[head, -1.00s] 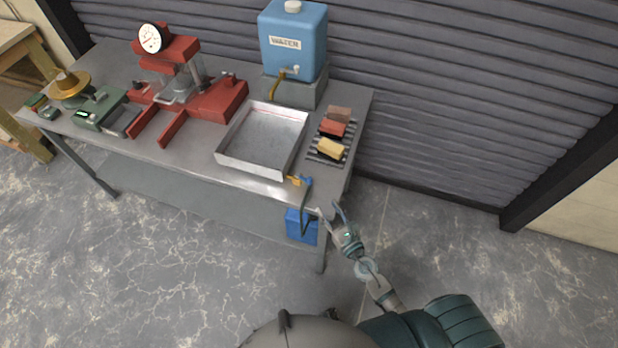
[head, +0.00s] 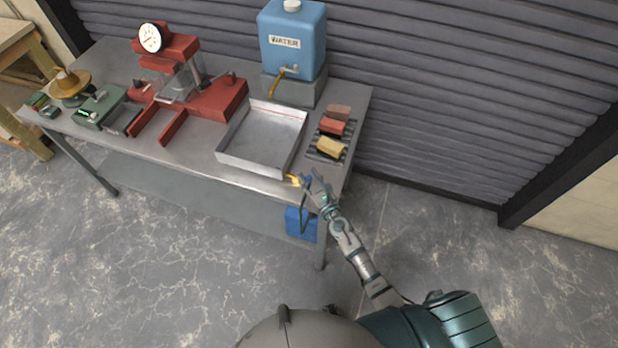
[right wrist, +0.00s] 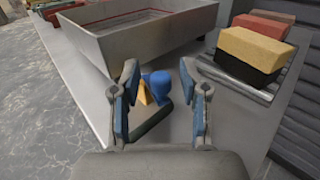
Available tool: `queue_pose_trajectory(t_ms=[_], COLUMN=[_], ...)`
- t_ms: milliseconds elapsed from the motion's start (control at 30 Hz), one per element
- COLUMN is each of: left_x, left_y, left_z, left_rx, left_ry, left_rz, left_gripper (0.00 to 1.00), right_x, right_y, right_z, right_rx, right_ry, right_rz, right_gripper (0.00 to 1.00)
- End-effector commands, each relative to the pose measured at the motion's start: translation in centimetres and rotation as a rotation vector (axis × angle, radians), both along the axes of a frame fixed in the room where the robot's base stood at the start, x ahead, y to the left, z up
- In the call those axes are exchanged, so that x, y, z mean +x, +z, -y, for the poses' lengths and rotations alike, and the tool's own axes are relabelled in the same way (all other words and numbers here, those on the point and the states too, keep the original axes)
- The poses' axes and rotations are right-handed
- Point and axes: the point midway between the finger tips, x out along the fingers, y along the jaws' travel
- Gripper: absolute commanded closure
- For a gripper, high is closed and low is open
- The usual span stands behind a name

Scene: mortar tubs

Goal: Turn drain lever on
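The drain lever (right wrist: 160,85) is a small blue handle beside a yellow fitting (right wrist: 142,92) at the table's front edge, by the corner of the metal tray (right wrist: 150,38). In the head view, the yellow fitting (head: 293,180) shows just left of my right gripper (head: 313,182), which partly hides the blue lever. In the right wrist view, my right gripper (right wrist: 160,100) is open, and the blue lever shows between its two blue-padded fingers. I cannot tell from these views whether a finger touches it. My left gripper is not in view.
A blue water tank (head: 292,45) stands on a grey block behind the tray. Several sponge-like blocks (head: 331,146) lie on a rack to the right. A red press (head: 190,90) stands to the left. A blue container (head: 300,224) is below the table edge.

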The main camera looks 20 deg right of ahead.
Motion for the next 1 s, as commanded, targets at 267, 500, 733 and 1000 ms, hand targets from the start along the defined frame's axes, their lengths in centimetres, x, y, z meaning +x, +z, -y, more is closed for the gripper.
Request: queue_pose_trajectory(t_ms=[267,500,733,1000], left_x=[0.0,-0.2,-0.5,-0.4], left_y=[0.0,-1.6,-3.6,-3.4], left_z=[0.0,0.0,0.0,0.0], left_rx=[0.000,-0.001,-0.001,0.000], left_ry=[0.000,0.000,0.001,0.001], left_rz=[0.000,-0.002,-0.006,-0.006], left_gripper=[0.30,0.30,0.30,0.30], right_x=[0.0,0.3,0.7,0.7], right_y=[0.0,-0.4,-0.3,0.0], right_z=[0.0,0.5,0.8,0.9], right_rx=[0.000,-0.006,-0.002,-0.001], right_ry=[0.000,0.076,0.191,0.197], right_rz=[0.000,0.004,0.001,-0.001], right_gripper=[1.00,1.00,1.00,1.00])
